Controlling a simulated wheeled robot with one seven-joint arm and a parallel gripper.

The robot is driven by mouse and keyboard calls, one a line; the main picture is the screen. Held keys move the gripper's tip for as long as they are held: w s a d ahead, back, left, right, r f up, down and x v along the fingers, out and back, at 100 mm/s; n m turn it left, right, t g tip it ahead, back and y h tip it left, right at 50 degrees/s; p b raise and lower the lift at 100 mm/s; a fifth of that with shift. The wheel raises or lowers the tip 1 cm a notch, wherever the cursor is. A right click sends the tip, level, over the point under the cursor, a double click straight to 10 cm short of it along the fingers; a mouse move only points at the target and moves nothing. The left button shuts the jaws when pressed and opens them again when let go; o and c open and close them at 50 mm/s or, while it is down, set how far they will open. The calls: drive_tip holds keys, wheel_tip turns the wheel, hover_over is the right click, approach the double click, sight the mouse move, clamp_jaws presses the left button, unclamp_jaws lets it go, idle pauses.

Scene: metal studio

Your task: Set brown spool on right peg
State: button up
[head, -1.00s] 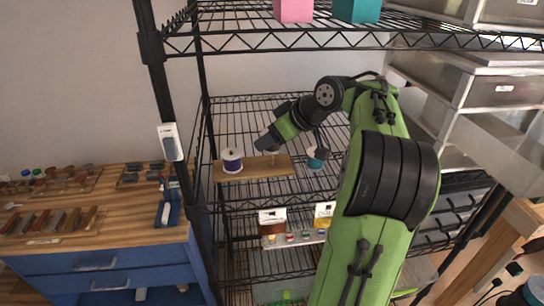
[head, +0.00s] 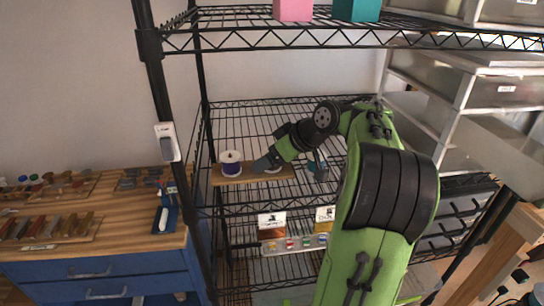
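A wooden board (head: 225,181) lies on the wire shelf. A spool with white flanges and dark purple winding (head: 231,164) stands upright at its left end. My gripper (head: 260,164) is low over the middle of the board, just right of the purple spool. A small pale shape (head: 274,170) shows beside and below the gripper; I cannot tell whether it is a spool flange. No brown winding can be made out. A teal spool (head: 318,168) is right of the board, partly covered by my arm. The pegs cannot be made out, and the finger opening is not visible.
Black shelf posts (head: 167,100) stand left of the board. The upper shelf (head: 340,40) carries a pink box (head: 293,10) and a teal box (head: 357,10). Small labelled cards (head: 272,221) and a tray (head: 294,244) sit lower. Clear wire shelf lies behind the board.

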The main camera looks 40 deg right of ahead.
drive_tip(key=shift+r, duration=0.25)
drive_tip(key=p+v, duration=0.5)
drive_tip(key=v, duration=0.7)
drive_tip(key=w+a+f+g, duration=0.1)
drive_tip(key=w+a, duration=0.1)
drive_tip(key=a, duration=0.8)
drive_tip(key=w+a+f+g, duration=0.1)
drive_tip(key=w+a, duration=0.1)
drive_tip(key=a, duration=0.7)
drive_tip(key=s+a+f+m+h, duration=0.1)
drive_tip(key=s+a+f, duration=0.2)
drive_tip(key=s, duration=0.5)
drive_tip(key=s+a+f+m+g, duration=0.1)
drive_tip(key=s+a+f, duration=0.3)
drive_tip(key=s+a, duration=0.2)
drive_tip(key=shift+s+h, duration=0.4)
drive_tip(key=shift+s, duration=0.5)
drive_tip(key=shift+d, duration=0.15)
